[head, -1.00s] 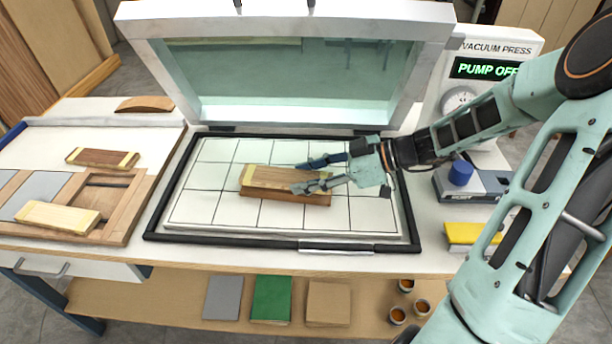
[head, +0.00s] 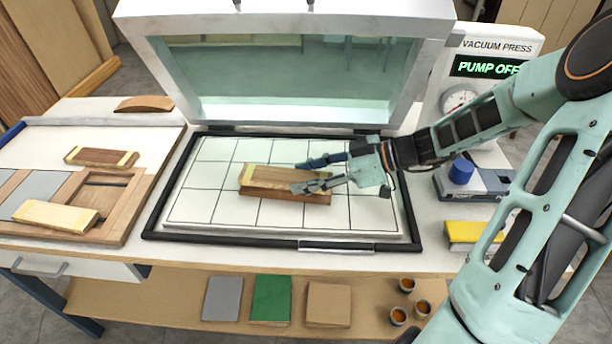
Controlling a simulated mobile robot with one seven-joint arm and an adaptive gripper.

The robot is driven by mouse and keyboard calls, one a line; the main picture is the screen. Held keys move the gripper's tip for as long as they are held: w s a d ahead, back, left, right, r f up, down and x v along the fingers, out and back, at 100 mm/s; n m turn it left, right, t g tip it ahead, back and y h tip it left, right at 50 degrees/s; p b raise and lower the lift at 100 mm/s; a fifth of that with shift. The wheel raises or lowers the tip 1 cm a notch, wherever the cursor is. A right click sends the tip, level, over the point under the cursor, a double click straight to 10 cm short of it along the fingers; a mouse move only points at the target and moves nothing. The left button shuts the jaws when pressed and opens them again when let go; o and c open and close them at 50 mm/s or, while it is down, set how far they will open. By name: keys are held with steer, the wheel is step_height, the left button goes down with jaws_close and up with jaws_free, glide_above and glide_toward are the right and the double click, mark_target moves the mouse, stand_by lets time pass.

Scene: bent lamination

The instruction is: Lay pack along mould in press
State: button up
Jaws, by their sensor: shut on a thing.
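The pack (head: 272,179), a short wooden stack with a pale yellow end at the left, lies over the darker brown mould (head: 270,194) on the press's gridded white bed (head: 205,208). The pack's long side runs roughly with the mould's. My gripper (head: 310,176) reaches in from the right and is shut on the pack's right end, one finger on the far side and one on the near side. Whether the pack touches the mould along its whole length cannot be told. The vacuum press lid (head: 135,20) stands open behind, and its display (head: 486,67) reads "PUMP OFF".
A black frame (head: 270,243) edges the bed. At left, another yellow-ended piece (head: 102,157), a pale block (head: 57,216) and a wooden tray (head: 128,212) lie on the bench. A blue-knobbed device (head: 461,172) and a yellow block (head: 470,234) are at right.

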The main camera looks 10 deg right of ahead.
steer(key=o, duration=1.3)
steer(key=shift+s+f, duration=0.15)
steer(key=shift+f, duration=0.2)
steer(key=shift+d, duration=0.15)
